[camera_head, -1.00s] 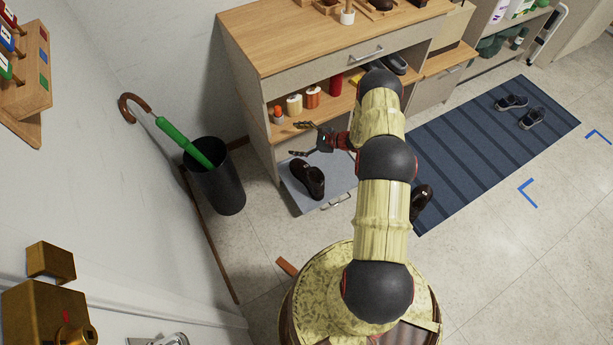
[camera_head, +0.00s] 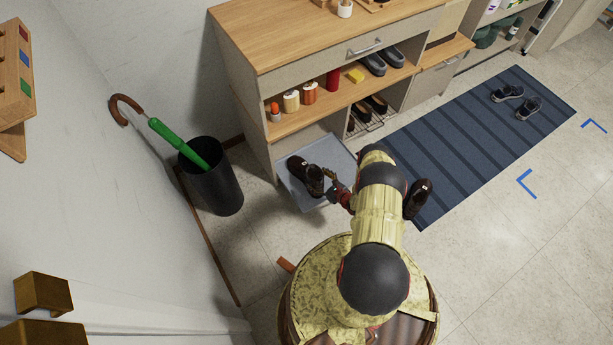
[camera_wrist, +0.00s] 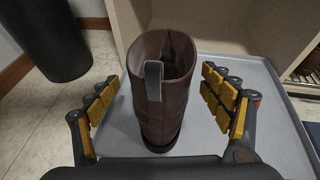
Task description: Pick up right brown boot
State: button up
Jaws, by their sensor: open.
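A dark brown boot (camera_head: 306,175) stands upright on a grey tray (camera_head: 292,188) in front of the shelf unit. In the wrist view the boot (camera_wrist: 158,112) shows its open top and a grey pull tab, between the spread yellow-padded fingers of my gripper (camera_wrist: 160,80). Gaps show on both sides of it. In the head view my gripper (camera_head: 330,184) is low beside the boot's right side, partly hidden by my arm. A second brown boot (camera_head: 417,197) stands right of my arm at the mat's near-left edge, partly covered by the arm.
The wooden shelf unit (camera_head: 330,35) rises behind the tray, with bottles and grey shoes on its shelf. A black bin (camera_head: 217,190) with a green umbrella (camera_head: 178,142) stands left. A striped blue mat (camera_head: 465,135) with dark shoes lies right.

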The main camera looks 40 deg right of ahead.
aim_at(311, 174)
jog(key=b+x, duration=0.1)
jog(key=x, duration=0.2)
jog(key=b+x, duration=0.1)
jog(key=x, duration=0.1)
jog(key=shift+w+d+f+b, duration=0.1)
jog(key=shift+w+d+b, duration=0.1)
jog(key=shift+b, duration=0.1)
jog(key=shift+s, duration=0.1)
jog(key=c, duration=0.4)
jog(key=shift+a, duration=0.1)
grip_shut()
dwell(0.4)
